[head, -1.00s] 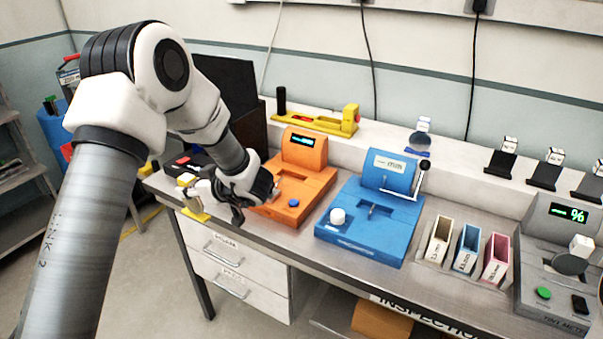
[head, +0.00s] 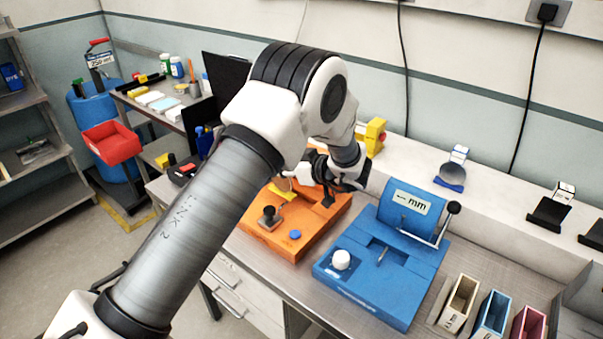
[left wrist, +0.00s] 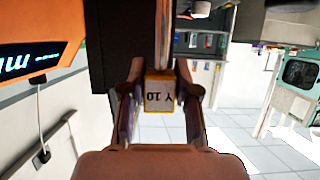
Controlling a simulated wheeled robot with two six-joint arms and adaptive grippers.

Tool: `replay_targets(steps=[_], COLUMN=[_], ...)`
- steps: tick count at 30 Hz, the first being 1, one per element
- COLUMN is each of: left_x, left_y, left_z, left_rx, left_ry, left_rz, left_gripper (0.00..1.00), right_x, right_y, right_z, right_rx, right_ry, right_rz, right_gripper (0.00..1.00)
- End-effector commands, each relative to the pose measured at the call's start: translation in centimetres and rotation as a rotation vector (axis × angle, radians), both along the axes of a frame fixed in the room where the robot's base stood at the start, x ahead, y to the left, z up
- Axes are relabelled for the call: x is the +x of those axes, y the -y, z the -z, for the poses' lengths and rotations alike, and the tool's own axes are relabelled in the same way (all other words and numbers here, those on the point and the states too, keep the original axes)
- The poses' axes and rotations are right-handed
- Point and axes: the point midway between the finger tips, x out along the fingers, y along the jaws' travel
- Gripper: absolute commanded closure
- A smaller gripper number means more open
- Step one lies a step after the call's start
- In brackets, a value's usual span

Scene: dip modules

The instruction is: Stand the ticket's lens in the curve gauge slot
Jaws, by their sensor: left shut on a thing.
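My left gripper (head: 322,186) is above the back of the orange gauge (head: 312,222), partly hidden by my own arm. In the left wrist view its fingers (left wrist: 160,84) are closed on a small yellow-edged block marked "Y 10" (left wrist: 160,96), upside down in that view; a thin strip, perhaps the lens edge-on, extends beyond it. The blue gauge (head: 350,290) marked "mm", with a white knob and side lever, stands to the right; a narrow slot shows in its middle. I cannot tell which one is the curve gauge. The ticket is not readable. My right gripper is not in view.
A dark lens with a white tag (head: 451,174) stands on the back ledge. Cream (head: 459,303), blue (head: 491,314) and pink (head: 529,325) open bins stand at the right. A red bin (head: 110,143) and a shelf (head: 40,160) are at the left.

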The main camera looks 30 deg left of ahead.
Motion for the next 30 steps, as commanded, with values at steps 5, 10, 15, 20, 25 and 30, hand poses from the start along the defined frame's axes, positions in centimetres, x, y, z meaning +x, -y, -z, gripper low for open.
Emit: replay_targets(steps=[5, 10, 15, 20, 25, 30], left_x=[2.6, 2.9, 2.9, 2.9, 2.9, 2.9], left_y=[2.9, 3.3, 3.3, 3.3, 3.2, 3.2], left_z=[0.2, 2.3, 4.0, 4.0, 4.1, 4.1], left_rx=[0.0, -0.001, 0.0, 0.0, 0.0, 0.0], left_ry=[0.0, -0.005, 0.0, 0.001, 0.001, 0.001], left_rz=[0.001, -0.001, 0.0, 0.0, -0.001, -0.001], left_gripper=[1.0, 1.0, 1.0, 1.0, 0.45, 0.45], right_x=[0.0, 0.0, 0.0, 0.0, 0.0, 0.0], right_y=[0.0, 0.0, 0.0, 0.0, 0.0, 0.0], right_z=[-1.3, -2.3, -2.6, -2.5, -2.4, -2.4], right_rx=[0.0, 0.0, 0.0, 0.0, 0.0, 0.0], right_ry=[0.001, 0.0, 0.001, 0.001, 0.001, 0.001], right_rz=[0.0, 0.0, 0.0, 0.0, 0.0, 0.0], right_gripper=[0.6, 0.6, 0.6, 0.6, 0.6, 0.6])
